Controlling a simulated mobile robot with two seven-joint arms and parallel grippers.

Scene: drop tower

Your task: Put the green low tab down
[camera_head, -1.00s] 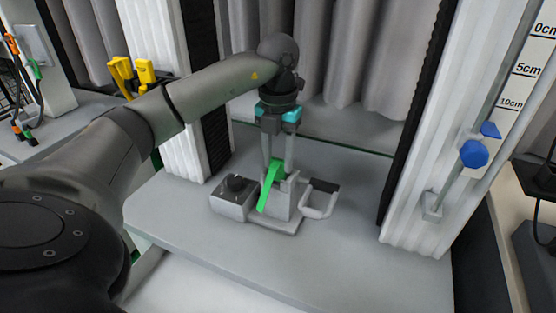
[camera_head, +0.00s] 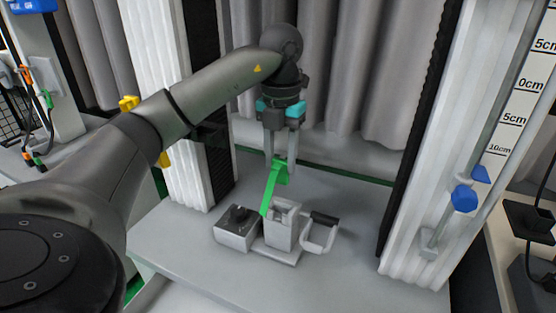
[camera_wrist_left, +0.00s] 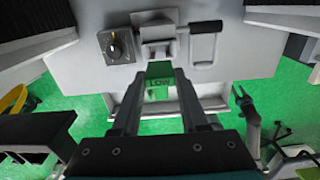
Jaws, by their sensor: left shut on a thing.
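The green low tab (camera_head: 272,188) is a bright green strip, tilted, with its lower end in front of the grey block (camera_head: 281,226) in the head view. I cannot tell whether they touch. My left gripper (camera_head: 280,165) points down from above and is shut on the tab's upper end. In the left wrist view the tab's face, marked LOW (camera_wrist_left: 159,86), shows between the fingers.
The block's base carries a box with a black knob (camera_head: 238,215) on the left and a dark-topped handle (camera_head: 322,220) on the right. White ribbed columns (camera_head: 430,160) flank the grey platform (camera_head: 200,270), whose front is bare. A blue knob (camera_head: 464,199) sits by the scale at right.

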